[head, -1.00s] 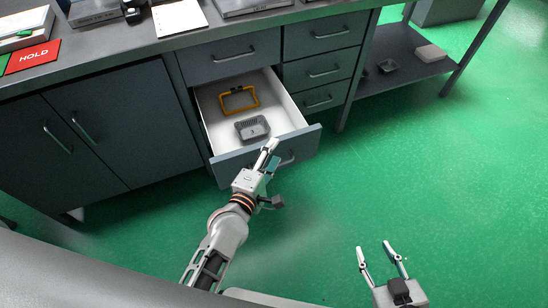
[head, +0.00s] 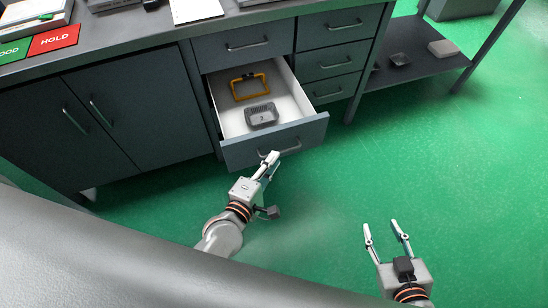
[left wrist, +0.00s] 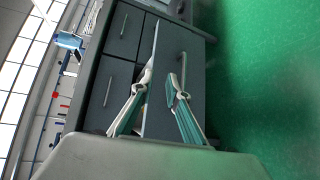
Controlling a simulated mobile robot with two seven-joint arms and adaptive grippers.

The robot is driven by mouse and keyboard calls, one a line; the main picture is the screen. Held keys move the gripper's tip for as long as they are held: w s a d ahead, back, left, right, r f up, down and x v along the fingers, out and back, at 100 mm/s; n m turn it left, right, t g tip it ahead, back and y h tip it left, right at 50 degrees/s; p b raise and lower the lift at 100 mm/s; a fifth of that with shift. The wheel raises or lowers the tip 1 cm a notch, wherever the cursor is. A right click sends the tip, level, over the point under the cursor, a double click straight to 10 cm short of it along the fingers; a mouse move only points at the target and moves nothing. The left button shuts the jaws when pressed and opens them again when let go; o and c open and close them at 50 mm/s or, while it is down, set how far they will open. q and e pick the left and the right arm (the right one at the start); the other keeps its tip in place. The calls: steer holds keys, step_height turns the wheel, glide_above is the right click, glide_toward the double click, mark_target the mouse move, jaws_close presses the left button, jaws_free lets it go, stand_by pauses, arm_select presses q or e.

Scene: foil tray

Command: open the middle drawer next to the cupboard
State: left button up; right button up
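The pulled-out drawer (head: 235,150) is under a closed top drawer, beside the cupboard (head: 95,125). It stands well open, with a yellow frame-like object (head: 250,98) and a small grey tray (head: 262,122) inside. Its bar handle (head: 280,152) is on the front; the handle also shows in the left wrist view (left wrist: 183,70). Whether a fingertip touches the handle I cannot tell. My right gripper (head: 385,231) is open and empty over the floor.
A worktop (head: 150,35) with a red HOLD card (head: 53,39) runs above. Several closed drawers (head: 330,62) stand to the right, then a low shelf (head: 425,68) with a dark tray and a box. The green floor in front is clear.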

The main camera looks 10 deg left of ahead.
arm_select(q)
steer(key=shift+s, duration=0.15)
arm_select(e)
steer(key=shift+r, duration=0.1)
steer(key=shift+w, duration=0.1)
arm_select(q)
steer(key=shift+p, duration=0.3)
arm_select(e)
steer(key=shift+w+r, duration=0.15)
steer(key=shift+r, duration=0.4)
arm_select(q)
steer(key=shift+s, duration=0.1)
